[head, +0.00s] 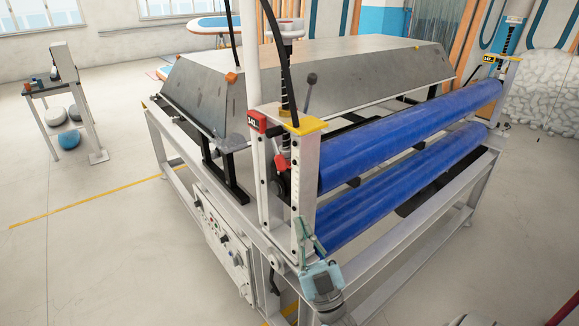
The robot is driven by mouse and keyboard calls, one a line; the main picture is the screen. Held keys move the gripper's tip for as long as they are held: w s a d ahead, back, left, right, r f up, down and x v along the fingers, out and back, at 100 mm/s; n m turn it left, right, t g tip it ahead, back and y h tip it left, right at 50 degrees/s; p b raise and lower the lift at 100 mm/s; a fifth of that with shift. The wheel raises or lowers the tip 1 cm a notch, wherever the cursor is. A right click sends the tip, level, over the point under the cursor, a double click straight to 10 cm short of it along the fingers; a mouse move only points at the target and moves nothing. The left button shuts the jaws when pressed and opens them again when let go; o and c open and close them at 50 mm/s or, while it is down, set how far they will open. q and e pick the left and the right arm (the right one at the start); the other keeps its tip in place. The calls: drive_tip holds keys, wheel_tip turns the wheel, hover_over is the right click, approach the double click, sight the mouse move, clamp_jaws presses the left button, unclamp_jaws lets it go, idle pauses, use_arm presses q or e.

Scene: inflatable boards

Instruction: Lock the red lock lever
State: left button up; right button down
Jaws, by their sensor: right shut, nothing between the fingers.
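The red lock lever (282,164) appears as a small red part on the near post (303,190) of the roller machine, beside a dark round part. It is small and partly hidden by the post's uprights, so its exact position cannot be told. My right gripper (307,232) is at the lower front of this post, below and a little right of the red part, apart from it. Its fingers point up and it is shut and empty. My left gripper is not in view.
Two blue rollers (400,135) run from the post to the back right. A red counter box (257,121) and a black-knobbed lever (310,80) sit higher up. A control panel (222,240) is on the machine's left side. Open floor lies left.

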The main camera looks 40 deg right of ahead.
drive_tip(key=s+r+p+x, duration=0.2)
drive_tip(key=p+x, duration=0.1)
drive_tip(key=x, duration=0.8)
drive_tip(key=shift+h, duration=0.3)
drive_tip(key=w+f, duration=0.1)
drive_tip(key=w+d+b, duration=0.1)
drive_tip(key=w+d+f, duration=0.1)
drive_tip(key=shift+w+f, duration=0.3)
drive_tip(key=shift+f, duration=0.1)
drive_tip(key=shift+s+a, duration=0.1)
